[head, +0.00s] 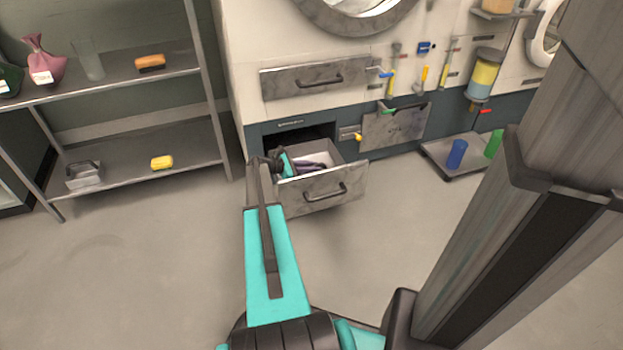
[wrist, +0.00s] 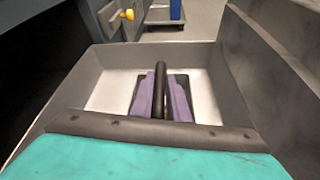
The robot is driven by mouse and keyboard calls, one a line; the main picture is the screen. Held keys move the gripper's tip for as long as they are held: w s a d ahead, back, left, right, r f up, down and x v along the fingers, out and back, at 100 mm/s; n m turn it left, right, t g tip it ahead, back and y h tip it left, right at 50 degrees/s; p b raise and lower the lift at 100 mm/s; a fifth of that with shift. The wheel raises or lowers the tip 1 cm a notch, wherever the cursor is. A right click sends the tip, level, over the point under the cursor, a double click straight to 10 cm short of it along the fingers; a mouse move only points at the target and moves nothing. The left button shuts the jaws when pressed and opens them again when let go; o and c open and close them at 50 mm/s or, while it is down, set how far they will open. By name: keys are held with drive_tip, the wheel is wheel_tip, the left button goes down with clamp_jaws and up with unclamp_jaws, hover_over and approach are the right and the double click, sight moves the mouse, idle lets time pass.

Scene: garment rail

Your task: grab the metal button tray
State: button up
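No thing in view can be made out for certain as the metal button tray. A grey, metal-looking box (head: 84,174) with a dark upper part stands on the lower shelf at the left. In the open drawer (head: 325,192), a purple thing (head: 308,166) lies on the pale floor. The wrist view shows it as purple pieces (wrist: 180,101) over a dark, flat patch. My gripper (head: 279,163) is at the drawer's left side, over its inside. A dark bar stands in front of the purple thing in the wrist view; whether the fingers are apart or closed is unclear.
The shelf rack (head: 130,142) holds a yellow block (head: 162,162), an orange brush-like block (head: 150,63) and a glass (head: 89,58). A closed drawer (head: 315,77) is above the open one. A low platform (head: 436,155) holds blue and green cups. The floor between is clear.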

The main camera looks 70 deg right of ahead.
clamp_jaws()
drive_tip(key=shift+r, duration=0.1)
wheel_tip(320, 180, up, 10)
drive_tip(key=p, duration=0.3)
drive_tip(key=shift+p, duration=0.4)
idle(0.4)
